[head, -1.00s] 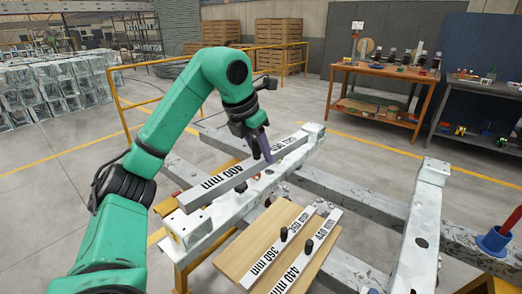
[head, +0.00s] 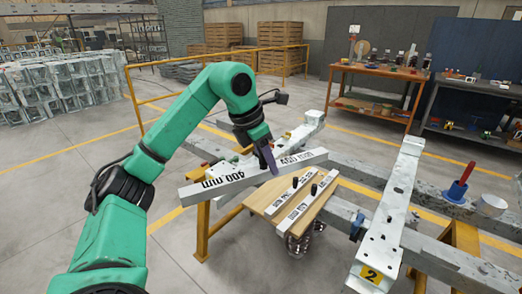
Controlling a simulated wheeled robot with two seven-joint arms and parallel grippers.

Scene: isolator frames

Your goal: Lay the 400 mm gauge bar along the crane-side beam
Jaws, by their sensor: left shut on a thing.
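My left gripper (head: 270,158) is shut on the 400 mm gauge bar (head: 237,178), a long grey bar with black lettering near both ends. The bar shows in the head view left of centre, and seems held above the left white beam (head: 310,128), hiding much of it. The bar runs at an angle to that beam. A second white beam (head: 392,215) with a yellow "2" tag stands to the right. No label shows which beam is the crane-side one. My right gripper is not in view.
A wooden board (head: 262,198) below the bar holds two shorter-looking gauge bars with black knobs. A yellow rail (head: 190,75) and an orange workbench (head: 380,75) stand behind.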

